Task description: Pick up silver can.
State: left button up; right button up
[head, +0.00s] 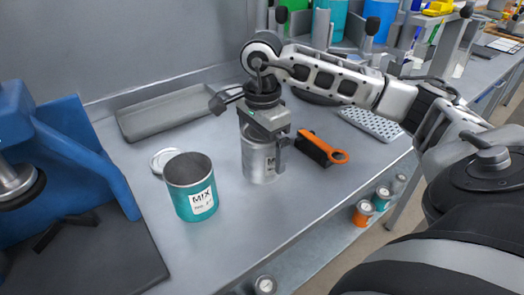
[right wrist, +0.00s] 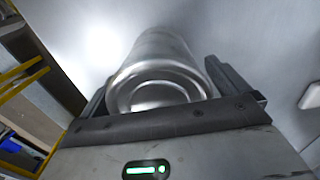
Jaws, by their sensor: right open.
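In the right wrist view the can (right wrist: 160,70) lies between the two fingers of the gripper (right wrist: 165,90), with a narrow gap visible near the right finger. The can's top is hidden by the gripper in the head view. My left gripper is not in view.
A teal can labelled MIX (head: 194,200) stands left of the silver can, with a round lid (head: 165,160) behind it. A brush with orange handle (head: 325,148) lies close on the right. A grey tray (head: 178,112) is behind; a blue machine (head: 85,150) is at left.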

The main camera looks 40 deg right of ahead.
jog(key=shift+f, duration=0.85)
jog(key=c, duration=1.3)
jog(key=shift+r, duration=0.15)
jog(key=shift+w+r, duration=0.1)
jog(key=shift+r, duration=0.5)
jog(key=s+a+r, duration=0.1)
jog(key=a+r, duration=0.6)
jog(key=a, duration=0.2)
jog(key=s+a+r+p, duration=0.1)
jog(key=a+r, duration=0.3)
jog(key=shift+s+a+r, duration=0.3)
jog(key=shift+s+a, duration=0.05)
jog(key=shift+a, duration=0.05)
